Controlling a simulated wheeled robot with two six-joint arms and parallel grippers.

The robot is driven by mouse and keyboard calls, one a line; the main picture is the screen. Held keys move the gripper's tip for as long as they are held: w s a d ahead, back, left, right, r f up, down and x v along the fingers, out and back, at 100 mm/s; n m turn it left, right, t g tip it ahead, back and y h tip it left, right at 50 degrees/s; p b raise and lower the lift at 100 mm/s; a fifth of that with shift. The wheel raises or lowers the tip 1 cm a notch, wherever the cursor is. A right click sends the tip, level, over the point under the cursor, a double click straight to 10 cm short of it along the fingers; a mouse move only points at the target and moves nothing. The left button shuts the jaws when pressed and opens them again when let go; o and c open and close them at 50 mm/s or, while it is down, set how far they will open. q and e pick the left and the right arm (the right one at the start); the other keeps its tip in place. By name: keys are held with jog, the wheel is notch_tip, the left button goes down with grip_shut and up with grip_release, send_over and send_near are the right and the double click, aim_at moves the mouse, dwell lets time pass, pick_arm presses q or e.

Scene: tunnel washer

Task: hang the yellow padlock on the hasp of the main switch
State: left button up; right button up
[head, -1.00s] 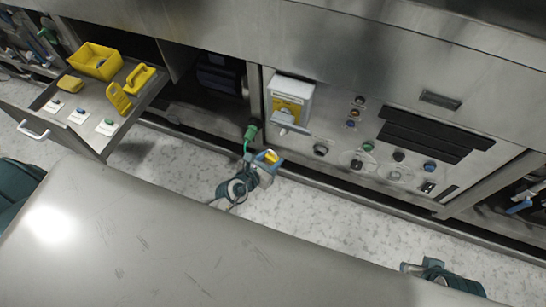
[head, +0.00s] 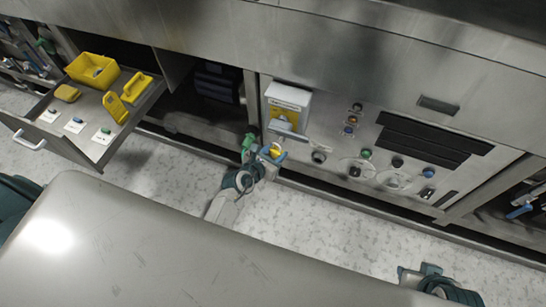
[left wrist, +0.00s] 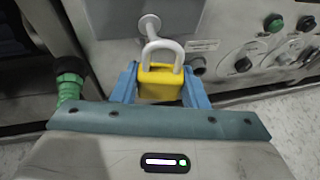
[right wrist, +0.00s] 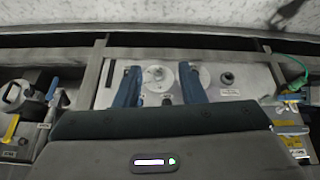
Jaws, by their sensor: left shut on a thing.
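The yellow padlock (left wrist: 160,84) is held between the blue fingers of my left gripper (left wrist: 160,88), its pale shackle pointing up. In the head view, my left gripper (head: 272,154) is just below the main switch (head: 288,107), a pale box with a yellow plate. In the left wrist view, a grey round-ended peg (left wrist: 150,26) on the switch stands just above the shackle. Whether they touch, and where the hasp's opening is, I cannot tell. My right gripper (right wrist: 160,86) is open and empty, away from the switch, its fingers pointing towards a panel.
Knobs and buttons (head: 366,154) cover the panel right of the switch. A green connector (head: 250,141) is close left of my left gripper. An open drawer (head: 88,152) at left holds a yellow bin (head: 92,69) and other yellow items. The floor in front is clear.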

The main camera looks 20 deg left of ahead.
pick_arm(q)
jog(key=shift+w, duration=0.6)
jog(key=shift+w+f+b, duration=0.15)
jog(key=shift+w+b, duration=0.4)
jog(key=shift+w, duration=0.2)
jog(key=shift+w+f, duration=0.5)
jog(key=shift+w, duration=0.05)
pick_arm(e)
jog(key=shift+w+a+f+t+y, duration=0.3)
jog(key=shift+w+a+f+t, duration=0.25)
jog(key=shift+f+t, duration=0.2)
pick_arm(q)
jog(key=shift+f, duration=0.1)
jog(key=o, duration=1.1)
